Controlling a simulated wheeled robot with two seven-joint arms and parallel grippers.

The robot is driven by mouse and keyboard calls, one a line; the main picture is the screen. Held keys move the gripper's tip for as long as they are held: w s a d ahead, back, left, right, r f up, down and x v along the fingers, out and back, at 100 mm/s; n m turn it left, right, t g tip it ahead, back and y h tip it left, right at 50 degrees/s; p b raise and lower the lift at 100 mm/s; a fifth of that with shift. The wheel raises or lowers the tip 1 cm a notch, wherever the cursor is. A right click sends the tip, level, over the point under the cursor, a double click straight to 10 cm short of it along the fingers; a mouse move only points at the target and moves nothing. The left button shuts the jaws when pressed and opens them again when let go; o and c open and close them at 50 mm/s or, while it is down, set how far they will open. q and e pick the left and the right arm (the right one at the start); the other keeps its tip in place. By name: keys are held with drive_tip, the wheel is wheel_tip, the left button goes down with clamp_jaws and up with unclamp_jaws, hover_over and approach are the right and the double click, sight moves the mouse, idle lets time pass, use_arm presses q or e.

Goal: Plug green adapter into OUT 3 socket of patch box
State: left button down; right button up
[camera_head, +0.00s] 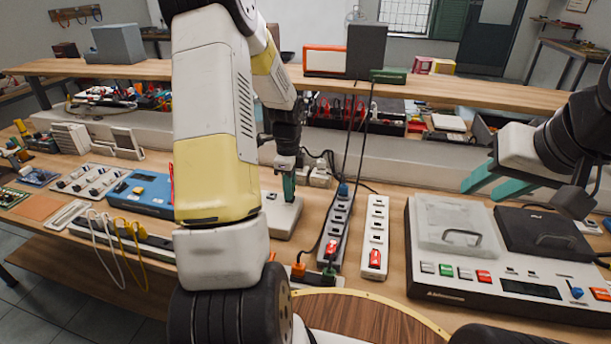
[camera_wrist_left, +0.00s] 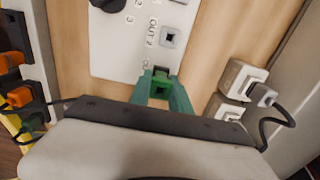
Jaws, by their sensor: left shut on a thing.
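The patch box (camera_wrist_left: 125,55) is a pale panel with a black knob and labelled sockets in the left wrist view. The OUT 2 socket (camera_wrist_left: 170,37) is open and empty. My left gripper (camera_wrist_left: 161,92) is shut on the green adapter (camera_wrist_left: 160,86), at the box's lower edge beside a partly covered OUT label. The OUT 3 socket is hidden, and I cannot tell whether the adapter is seated. In the head view my left gripper (camera_head: 289,185) points down at the patch box (camera_head: 283,222); the adapter is not discernible there.
A dark power strip (camera_head: 335,228) and a white power strip (camera_head: 374,240) with red switches stand right of the patch box. White adapters (camera_wrist_left: 240,78) with black cables lie beside it. A large device (camera_head: 500,285) fills the right; a blue box (camera_head: 140,190) stands left.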

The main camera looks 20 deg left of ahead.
use_arm(q)
drive_tip(key=c, duration=1.1)
unclamp_jaws()
drive_tip(key=shift+r, duration=6.4)
